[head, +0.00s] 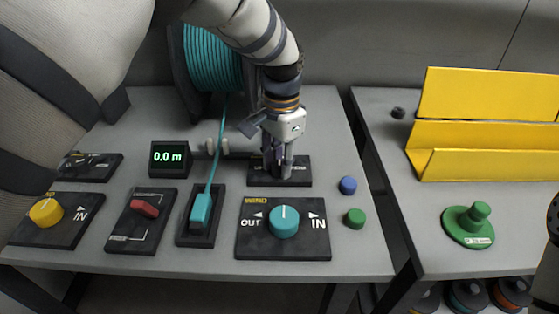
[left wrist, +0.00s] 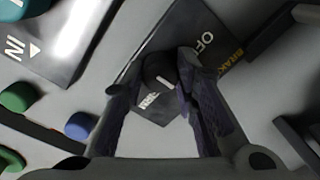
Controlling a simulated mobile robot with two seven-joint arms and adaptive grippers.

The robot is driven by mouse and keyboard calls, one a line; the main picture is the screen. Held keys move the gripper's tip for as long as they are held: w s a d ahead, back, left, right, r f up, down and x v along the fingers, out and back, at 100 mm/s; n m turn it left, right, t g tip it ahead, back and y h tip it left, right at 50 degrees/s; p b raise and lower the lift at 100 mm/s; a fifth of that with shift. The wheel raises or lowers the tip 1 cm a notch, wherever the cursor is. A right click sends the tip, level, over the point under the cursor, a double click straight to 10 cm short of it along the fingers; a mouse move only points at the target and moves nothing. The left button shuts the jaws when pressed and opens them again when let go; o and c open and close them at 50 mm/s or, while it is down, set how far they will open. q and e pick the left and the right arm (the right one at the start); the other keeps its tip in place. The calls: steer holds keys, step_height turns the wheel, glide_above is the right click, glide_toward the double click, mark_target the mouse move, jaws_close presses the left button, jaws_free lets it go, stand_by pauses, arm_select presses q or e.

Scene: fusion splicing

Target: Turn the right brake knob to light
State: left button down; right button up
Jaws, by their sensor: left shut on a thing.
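The right brake knob (left wrist: 158,72) is a dark round knob with a short white mark, on a black panel (left wrist: 217,60). The panel reads "OFF" and "BRAKE" in the left wrist view; another white label beside the knob is too small to read surely. In the head view this panel (head: 300,172) lies at the back of the left table, and the gripper hides its knob. My left gripper (head: 279,172) points down with its fingers shut on the knob, one on each side. My right gripper is not in view.
In front lie a teal IN/OUT knob (head: 284,222), a teal lever (head: 201,210) with a cable, a red switch (head: 145,208) and a yellow knob (head: 46,212). Blue (head: 348,185) and green (head: 355,217) buttons stand right. A teal reel (head: 212,58) is behind. A yellow tray (head: 480,135) occupies the right table.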

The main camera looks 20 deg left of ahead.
mark_target(280, 166)
arm_select(q)
steer(key=c, duration=1.2)
jaws_free()
steer(key=shift+c, duration=0.2)
step_height(280, 166, up, 12)
steer(key=shift+s+d, duration=0.1)
